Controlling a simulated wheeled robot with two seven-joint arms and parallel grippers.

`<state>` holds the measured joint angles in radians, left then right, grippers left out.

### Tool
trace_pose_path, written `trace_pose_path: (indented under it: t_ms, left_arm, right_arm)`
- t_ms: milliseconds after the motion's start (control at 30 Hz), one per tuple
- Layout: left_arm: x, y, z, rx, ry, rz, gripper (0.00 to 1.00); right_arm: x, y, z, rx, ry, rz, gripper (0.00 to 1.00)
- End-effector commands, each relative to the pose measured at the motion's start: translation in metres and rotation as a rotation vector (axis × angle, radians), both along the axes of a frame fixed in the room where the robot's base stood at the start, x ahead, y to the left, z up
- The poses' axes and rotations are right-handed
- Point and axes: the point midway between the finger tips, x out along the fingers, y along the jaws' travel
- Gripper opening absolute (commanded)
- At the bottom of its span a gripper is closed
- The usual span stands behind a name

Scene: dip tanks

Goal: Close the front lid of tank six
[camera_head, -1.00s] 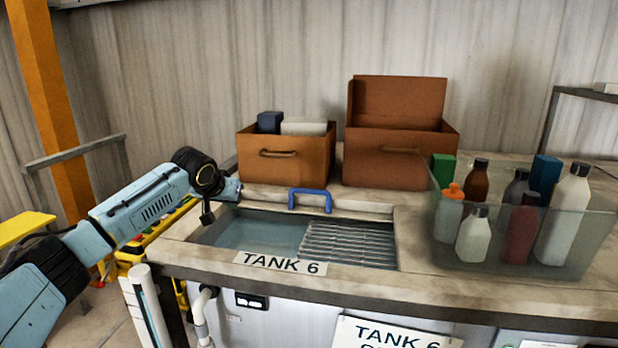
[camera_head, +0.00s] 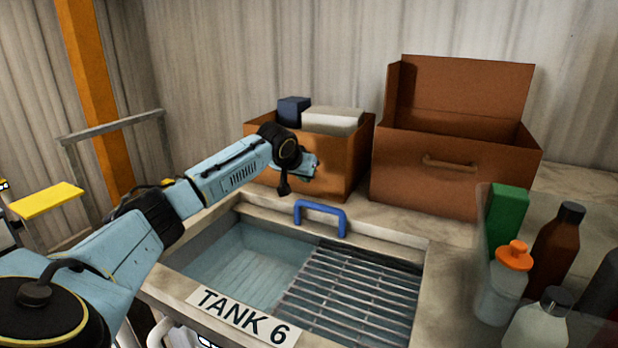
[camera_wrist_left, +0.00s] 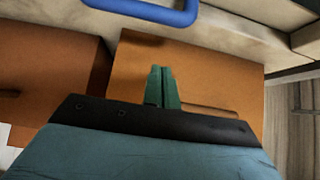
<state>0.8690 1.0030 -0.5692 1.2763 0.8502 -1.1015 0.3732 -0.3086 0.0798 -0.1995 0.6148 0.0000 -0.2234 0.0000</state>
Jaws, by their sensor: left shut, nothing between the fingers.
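Tank six, with its "TANK 6" label (camera_head: 243,317), is open at the top. Pale blue liquid (camera_head: 240,258) shows at its left and a metal grille (camera_head: 350,295) at its right. A blue U-shaped handle (camera_head: 320,217) stands on a pale strip at the tank's back edge; I take this strip for the front lid's edge, drawn back. My left gripper (camera_head: 306,168) is behind and above the handle, in front of the left brown box. In the left wrist view its green fingers (camera_wrist_left: 162,87) are together and empty, apart from the handle (camera_wrist_left: 150,10). My right gripper is out of view.
Two brown boxes stand behind the tank: a left one (camera_head: 345,178) holding blocks, and a right one (camera_head: 450,180) with its lid raised. A clear bin (camera_head: 482,215) of bottles stands at the right. The tank opening is clear.

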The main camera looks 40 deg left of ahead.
Motion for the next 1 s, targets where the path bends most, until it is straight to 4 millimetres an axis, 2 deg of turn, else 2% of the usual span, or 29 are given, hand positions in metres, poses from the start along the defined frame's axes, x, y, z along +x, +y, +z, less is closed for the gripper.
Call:
trace_pose_path:
  t_ms: [167, 400, 700, 1000]
  left_arm:
    - [0.018, 0.004, -0.02, -0.004, 0.001, 0.001, 0.0]
    - [0.037, 0.01, -0.041, -0.002, 0.001, 0.0, 0.0]
    - [0.053, 0.015, -0.06, -0.002, -0.001, -0.001, 0.0]
    - [0.029, 0.01, -0.062, 0.004, 0.002, -0.002, 0.0]
  right_arm:
    - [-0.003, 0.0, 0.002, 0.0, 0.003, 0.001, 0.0]
    - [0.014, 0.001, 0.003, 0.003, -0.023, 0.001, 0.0]
    - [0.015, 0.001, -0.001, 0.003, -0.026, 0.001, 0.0]
    - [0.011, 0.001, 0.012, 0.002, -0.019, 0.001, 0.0]
